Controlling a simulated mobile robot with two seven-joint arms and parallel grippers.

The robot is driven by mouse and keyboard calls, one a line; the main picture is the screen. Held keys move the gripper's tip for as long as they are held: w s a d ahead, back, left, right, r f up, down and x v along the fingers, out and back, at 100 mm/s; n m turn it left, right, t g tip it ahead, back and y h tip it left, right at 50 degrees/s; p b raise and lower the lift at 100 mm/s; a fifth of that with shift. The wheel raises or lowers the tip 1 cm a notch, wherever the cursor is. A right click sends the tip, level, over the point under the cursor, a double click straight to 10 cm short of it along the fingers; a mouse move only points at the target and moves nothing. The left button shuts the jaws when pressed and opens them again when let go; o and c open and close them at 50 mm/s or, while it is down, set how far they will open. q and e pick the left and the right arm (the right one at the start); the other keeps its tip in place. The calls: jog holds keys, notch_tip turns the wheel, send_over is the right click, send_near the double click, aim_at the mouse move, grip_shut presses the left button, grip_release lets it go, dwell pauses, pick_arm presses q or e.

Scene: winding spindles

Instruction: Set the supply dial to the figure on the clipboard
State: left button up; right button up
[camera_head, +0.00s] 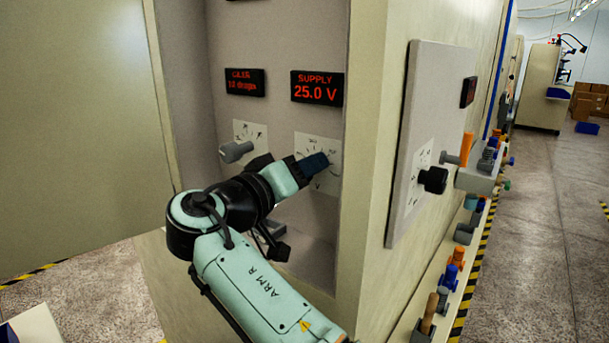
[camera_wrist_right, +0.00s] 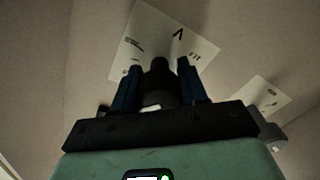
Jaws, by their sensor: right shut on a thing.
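The supply display (camera_head: 317,88) reads "SUPPLY 25.0 V" in red on the recessed panel. Below it is the supply dial's white scale card (camera_head: 328,180); the card also shows in the right wrist view with a "V" on it (camera_wrist_right: 195,48). My right gripper (camera_head: 314,163) is at this card and hides most of the dial in the head view. In the right wrist view, my right gripper's blue fingers (camera_wrist_right: 159,86) stand on both sides of the dark supply dial knob (camera_wrist_right: 159,72), shut on it. The clipboard and my left gripper are not in view.
A grey knob (camera_head: 236,151) on a second card is left of the supply dial, under another red display (camera_head: 245,82). An open cabinet door (camera_head: 80,130) stands at left. A side panel with a black knob (camera_head: 433,180) and shelves of spindles are at right.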

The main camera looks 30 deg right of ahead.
jog(key=shift+m, duration=0.6)
jog(key=o, duration=1)
jog(key=shift+a, duration=0.1)
jog(key=shift+o, duration=0.2)
jog(key=v, duration=1.3)
jog(key=shift+a, duration=0.2)
jog(key=shift+s, duration=0.1)
